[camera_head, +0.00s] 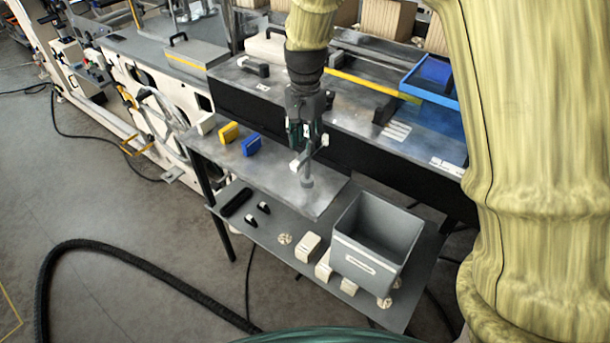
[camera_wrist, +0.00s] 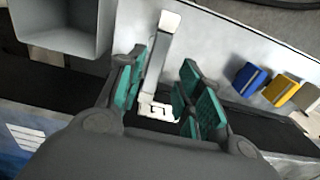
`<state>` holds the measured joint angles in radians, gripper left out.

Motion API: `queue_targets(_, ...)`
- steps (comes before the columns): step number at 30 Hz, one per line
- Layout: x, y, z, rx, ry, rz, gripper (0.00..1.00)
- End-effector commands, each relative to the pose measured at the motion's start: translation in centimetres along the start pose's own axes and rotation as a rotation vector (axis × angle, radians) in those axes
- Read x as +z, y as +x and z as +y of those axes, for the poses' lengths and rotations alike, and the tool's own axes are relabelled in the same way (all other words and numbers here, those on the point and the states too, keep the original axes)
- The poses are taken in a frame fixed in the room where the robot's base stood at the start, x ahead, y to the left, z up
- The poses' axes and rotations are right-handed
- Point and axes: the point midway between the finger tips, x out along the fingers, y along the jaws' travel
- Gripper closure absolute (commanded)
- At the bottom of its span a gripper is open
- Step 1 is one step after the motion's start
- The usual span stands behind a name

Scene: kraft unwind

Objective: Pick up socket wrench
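A pale grey, long-handled tool, which looks like the socket wrench (camera_wrist: 158,55), is at the upper shelf's front part. In the wrist view it runs up between my fingers and beyond the tips, ending in a wider light head. In the head view the socket wrench (camera_head: 307,174) shows below my gripper (camera_head: 306,139), which partly hides it. My gripper, with green finger pads, also shows in the wrist view (camera_wrist: 166,78). Its fingers stand apart on both sides of the tool, with a gap at the right. I cannot tell whether the left finger touches it.
A blue block (camera_head: 251,144) and a yellow block (camera_head: 229,132) stand left on the upper shelf (camera_head: 225,158). A grey bin (camera_head: 365,255), several pale boxes and black items are on the lower shelf (camera_head: 270,238). The dark machine side (camera_head: 350,150) rises close behind my gripper.

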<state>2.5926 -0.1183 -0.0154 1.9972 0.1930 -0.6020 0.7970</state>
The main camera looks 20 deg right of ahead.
Motion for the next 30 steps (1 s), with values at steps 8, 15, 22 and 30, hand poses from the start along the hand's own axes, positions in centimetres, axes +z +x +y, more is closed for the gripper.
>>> queue_targets(8,-0.1,3.0,0.3,0.003,0.003,-0.003,0.64)
queue_targets(15,-0.1,5.1,0.2,0.001,0.002,-0.001,0.64)
queue_targets(22,0.0,5.9,0.2,0.002,0.001,-0.002,0.64)
queue_targets(30,-0.1,8.6,0.6,0.003,0.001,-0.003,0.64)
